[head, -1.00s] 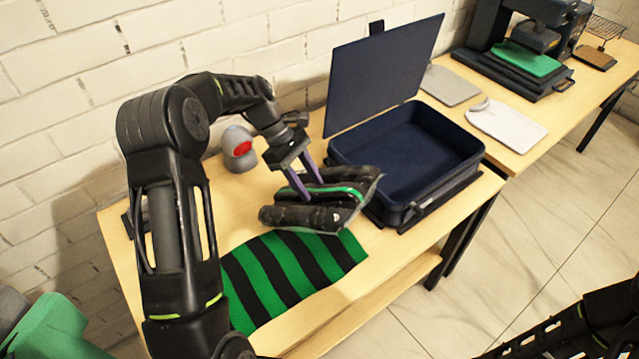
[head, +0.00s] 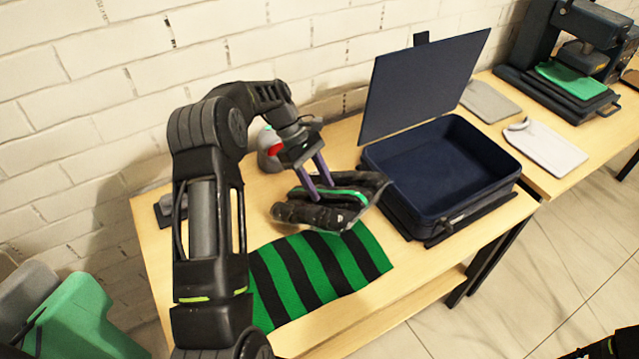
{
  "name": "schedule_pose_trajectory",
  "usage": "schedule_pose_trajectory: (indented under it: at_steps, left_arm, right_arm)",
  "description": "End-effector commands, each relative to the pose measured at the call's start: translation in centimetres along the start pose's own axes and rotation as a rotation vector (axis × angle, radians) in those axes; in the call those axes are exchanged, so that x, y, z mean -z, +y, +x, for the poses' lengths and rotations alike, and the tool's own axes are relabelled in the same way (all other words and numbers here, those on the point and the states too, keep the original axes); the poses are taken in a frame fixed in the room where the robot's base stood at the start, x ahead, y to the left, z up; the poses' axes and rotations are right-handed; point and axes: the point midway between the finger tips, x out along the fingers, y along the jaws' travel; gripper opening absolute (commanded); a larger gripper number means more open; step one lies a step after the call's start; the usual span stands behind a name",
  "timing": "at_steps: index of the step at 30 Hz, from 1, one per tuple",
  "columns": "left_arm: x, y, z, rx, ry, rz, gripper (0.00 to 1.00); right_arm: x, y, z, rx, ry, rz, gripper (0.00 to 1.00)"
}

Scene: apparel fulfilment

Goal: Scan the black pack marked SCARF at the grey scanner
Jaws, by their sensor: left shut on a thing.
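The black pack (head: 312,215) with a green band is in the middle of the head view, above the green and black striped cloth. My left gripper (head: 322,184) is shut on the pack from above and holds it tilted. No SCARF marking can be read from here. The grey scanner (head: 269,160), with a red face, stands on the table behind my left gripper, partly hidden by it. Only a piece of my right arm shows at the lower right corner; its gripper is out of view.
An open, empty navy case (head: 500,181) with its lid raised stands right of the pack. The striped cloth (head: 345,270) lies at the table's front. Green and grey bins (head: 80,315) stand at lower left.

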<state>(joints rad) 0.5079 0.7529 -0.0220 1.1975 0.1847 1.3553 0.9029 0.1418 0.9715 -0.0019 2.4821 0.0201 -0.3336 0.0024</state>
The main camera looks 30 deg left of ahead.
Motion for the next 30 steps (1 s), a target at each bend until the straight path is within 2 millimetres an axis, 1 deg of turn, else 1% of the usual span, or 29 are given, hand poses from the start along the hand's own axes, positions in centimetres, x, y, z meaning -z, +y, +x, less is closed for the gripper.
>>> schedule_pose_trajectory:
  at_steps: [5, 15, 18, 22, 30]
  left_arm:
    - [-2.3, -0.6, -0.5, 0.0, 0.0, 0.003, 0.0]
    - [-9.3, -2.7, -1.5, -0.002, 0.0, 0.004, 0.0]
    - [-10.9, -3.2, -1.7, -0.001, 0.0, 0.003, 0.0]
    - [-11.8, -3.5, -1.8, -0.001, 0.0, 0.001, 0.0]
    - [-11.8, -3.5, -1.8, 0.0, 0.0, 0.001, 0.0]
  right_arm:
    - [0.0, 0.0, 0.0, 0.0, 0.0, 0.0, 0.67]
    - [0.0, 0.0, 0.0, 0.0, 0.0, 0.0, 0.67]
    - [0.0, 0.0, 0.0, 0.0, 0.0, 0.0, 0.67]
    - [0.0, 0.0, 0.0, 0.0, 0.0, 0.0, 0.67]
    - [0.0, 0.0, 0.0, 0.0, 0.0, 0.0, 0.67]
